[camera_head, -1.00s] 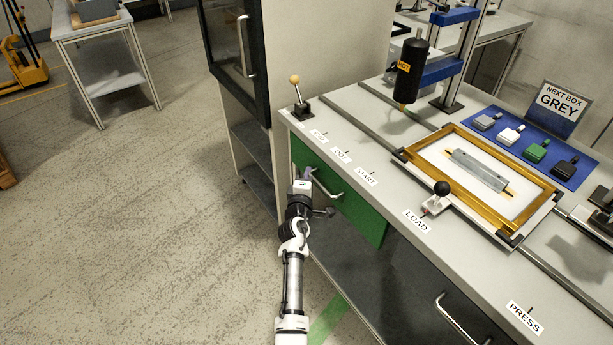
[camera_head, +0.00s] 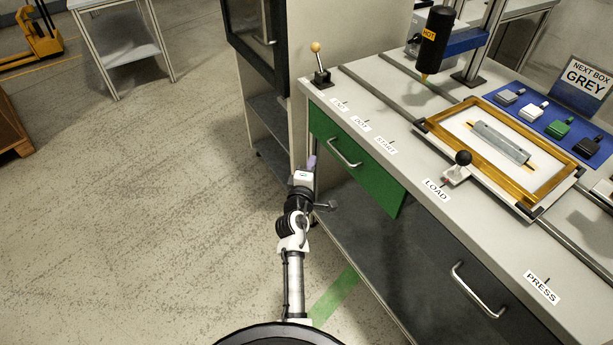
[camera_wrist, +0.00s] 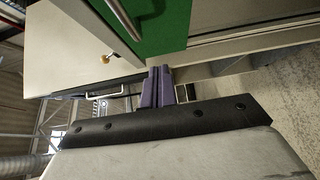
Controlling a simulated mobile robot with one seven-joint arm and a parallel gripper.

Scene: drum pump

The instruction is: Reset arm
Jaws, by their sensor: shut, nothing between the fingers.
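My gripper (camera_head: 311,163) is in the middle of the head view, to the left of the green drawer front (camera_head: 375,172) and its metal handle (camera_head: 345,152). It is apart from the handle and holds nothing. The purple fingers (camera_wrist: 158,88) also show in the wrist view, pressed together. The green front (camera_wrist: 150,25) and a metal bar handle (camera_wrist: 122,18) lie above them in that view. My arm reaches up from the bottom of the head view with the gripper at its far end.
The workbench (camera_head: 325,95) fills the right, with a brass-coloured frame (camera_head: 445,137), a black-knobbed lever (camera_head: 460,165) and a black HOT tool (camera_head: 436,40) on top. A tan-knobbed lever (camera_head: 318,65) stands at its corner. Open floor (camera_head: 150,210) lies to the left.

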